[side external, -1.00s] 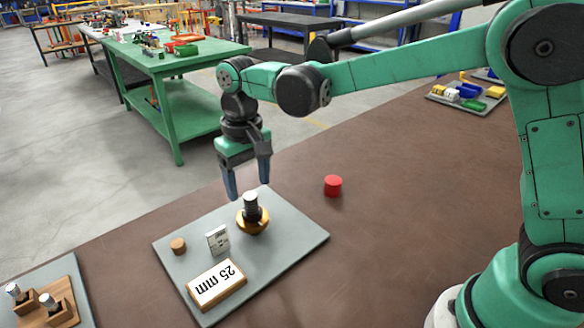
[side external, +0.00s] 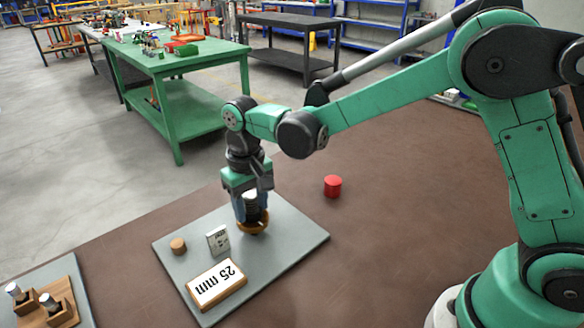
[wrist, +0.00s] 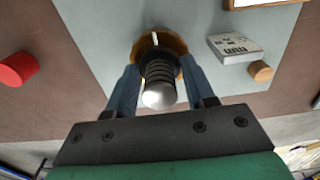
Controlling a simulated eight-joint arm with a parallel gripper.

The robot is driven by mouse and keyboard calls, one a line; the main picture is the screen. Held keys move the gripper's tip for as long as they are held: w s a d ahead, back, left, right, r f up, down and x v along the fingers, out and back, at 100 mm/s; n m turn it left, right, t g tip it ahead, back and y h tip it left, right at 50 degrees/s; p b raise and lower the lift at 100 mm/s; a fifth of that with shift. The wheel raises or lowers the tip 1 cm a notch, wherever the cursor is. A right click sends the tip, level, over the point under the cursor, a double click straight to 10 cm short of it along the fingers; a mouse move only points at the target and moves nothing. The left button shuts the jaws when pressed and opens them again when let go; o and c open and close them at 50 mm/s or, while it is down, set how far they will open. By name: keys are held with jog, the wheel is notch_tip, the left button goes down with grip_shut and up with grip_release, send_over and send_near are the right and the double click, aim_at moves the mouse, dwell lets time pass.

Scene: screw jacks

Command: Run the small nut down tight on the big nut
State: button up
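The jack has a dark threaded screw (wrist: 160,70) with a rounded silver top (wrist: 160,95), standing upright in a brass-coloured nut-like piece (side external: 262,226). The brass piece also shows behind the screw in the wrist view (wrist: 155,39). I cannot make out a separate small nut. My gripper (side external: 252,214) points down over the jack. In the wrist view its two blue fingers (wrist: 160,72) lie either side of the screw, their tips near the brass piece. Narrow gaps seem to show beside the screw; contact with the brass is unclear.
A red cylinder (side external: 332,186) stands on the brown table behind the plate. Another tray (side external: 82,290) holds two wooden-block pieces.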

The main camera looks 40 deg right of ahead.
dwell(0.4)
jog(key=m, duration=0.3)
jog(key=shift+m, duration=0.3)
jog(key=m, duration=0.3)
jog(key=shift+m, duration=0.4)
jog(key=m, duration=0.6)
jog(key=shift+f, duration=0.1)
jog(key=o, duration=0.8)
jog(key=shift+r, duration=3.55)
